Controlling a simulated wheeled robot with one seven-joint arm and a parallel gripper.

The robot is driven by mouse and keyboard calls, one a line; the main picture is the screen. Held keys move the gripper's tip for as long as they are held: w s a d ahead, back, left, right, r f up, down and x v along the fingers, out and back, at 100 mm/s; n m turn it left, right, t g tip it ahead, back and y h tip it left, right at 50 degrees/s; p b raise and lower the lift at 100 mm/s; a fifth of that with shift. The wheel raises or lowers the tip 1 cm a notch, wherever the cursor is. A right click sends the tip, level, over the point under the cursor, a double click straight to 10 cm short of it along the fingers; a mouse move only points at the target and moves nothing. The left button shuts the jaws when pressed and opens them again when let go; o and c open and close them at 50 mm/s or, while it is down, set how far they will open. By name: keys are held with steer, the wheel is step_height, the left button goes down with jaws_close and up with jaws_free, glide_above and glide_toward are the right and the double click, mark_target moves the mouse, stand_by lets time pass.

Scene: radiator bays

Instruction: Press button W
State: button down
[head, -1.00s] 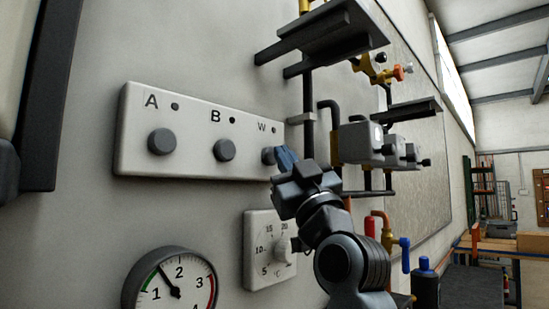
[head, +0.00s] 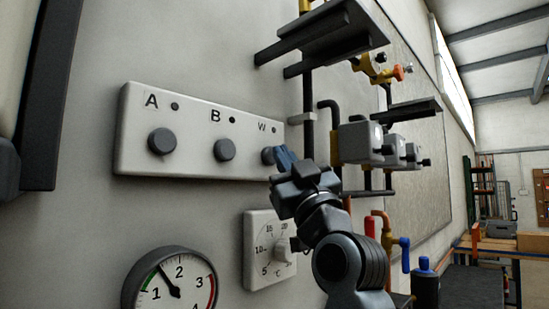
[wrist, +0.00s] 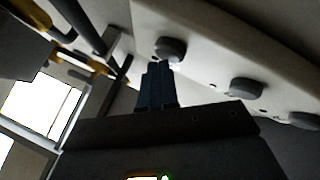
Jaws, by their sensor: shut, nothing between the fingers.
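A white panel (head: 190,171) on the wall carries three round grey buttons labelled A, B and W, each with a small dark dot beside its letter. Button W (head: 268,156) is the rightmost in the head view and is partly covered by my fingers. My gripper (head: 283,157) is shut and empty, with its blue fingertips right at button W. In the wrist view, button W (wrist: 171,48) stands just beyond the fingertips (wrist: 158,70). I cannot tell whether they touch. The dot by W is dark.
Button A (head: 162,142) and button B (head: 224,150) lie to the left. Below are a thermostat dial (head: 270,250) and a round gauge (head: 172,285). Dark shelf brackets (head: 320,40), pipes and grey boxes (head: 362,143) stick out from the wall to the right.

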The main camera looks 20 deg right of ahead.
steer(key=shift+w+a, duration=0.1)
steer(key=shift+w, duration=0.2)
steer(key=shift+s, duration=0.45)
stand_by(0.3)
steer(key=shift+s+d, duration=0.45)
steer(key=shift+s, duration=0.45)
steer(key=shift+s+d, duration=0.4)
steer(key=shift+s, duration=0.5)
steer(key=shift+s+d, duration=0.45)
steer(key=shift+s, duration=0.45)
steer(key=c, duration=1.8)
jaws_free()
steer(key=shift+c, duration=0.2)
